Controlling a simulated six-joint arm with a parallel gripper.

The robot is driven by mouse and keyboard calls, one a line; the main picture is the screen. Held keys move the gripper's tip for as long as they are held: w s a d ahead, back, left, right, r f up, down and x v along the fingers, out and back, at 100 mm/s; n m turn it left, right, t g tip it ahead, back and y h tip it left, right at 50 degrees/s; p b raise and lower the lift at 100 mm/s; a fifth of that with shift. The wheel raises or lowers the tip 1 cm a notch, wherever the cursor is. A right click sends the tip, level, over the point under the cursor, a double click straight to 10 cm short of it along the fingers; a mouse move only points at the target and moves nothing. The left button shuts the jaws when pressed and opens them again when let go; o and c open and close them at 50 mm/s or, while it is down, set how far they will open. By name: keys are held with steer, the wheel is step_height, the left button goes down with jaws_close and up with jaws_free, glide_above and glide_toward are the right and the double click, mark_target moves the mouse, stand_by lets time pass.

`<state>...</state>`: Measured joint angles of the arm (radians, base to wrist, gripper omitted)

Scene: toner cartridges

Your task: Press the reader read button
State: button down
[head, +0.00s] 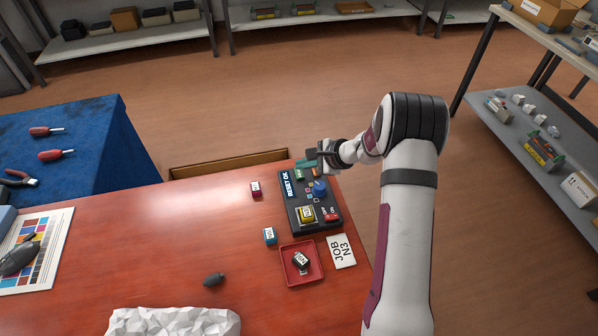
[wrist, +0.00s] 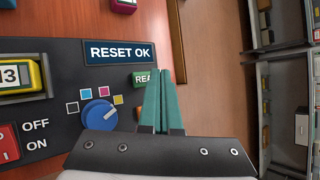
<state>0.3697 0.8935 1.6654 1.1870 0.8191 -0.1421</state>
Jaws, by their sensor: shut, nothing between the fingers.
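The reader (head: 333,222) is a dark box near the far right edge of the red table. Its screen (wrist: 119,52) reads "RESET OK". The green read button (wrist: 146,79) shows in the wrist view with the letters "REA"; my fingers hide the rest of its label. It also shows small in the head view (head: 299,175). My gripper (wrist: 163,75) is shut and empty, its teal fingertips over the button's right side in the picture. In the head view my gripper (head: 306,164) is at the reader's far end. I cannot tell whether it touches the button.
The reader also carries a blue knob (wrist: 100,115), a red switch (wrist: 8,145) and a yellow cartridge (wrist: 20,75) in its slot. Magenta (head: 256,189) and cyan (head: 270,236) cartridges stand left of it. A red tray (head: 285,272) holds a black cartridge (head: 301,260).

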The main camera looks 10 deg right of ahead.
mark_target(303, 174)
stand_by(0.7)
steer(key=shift+f, duration=0.45)
steer(key=shift+f, duration=0.45)
stand_by(0.3)
steer(key=shift+r, duration=0.9)
steer(key=shift+r, duration=2.5)
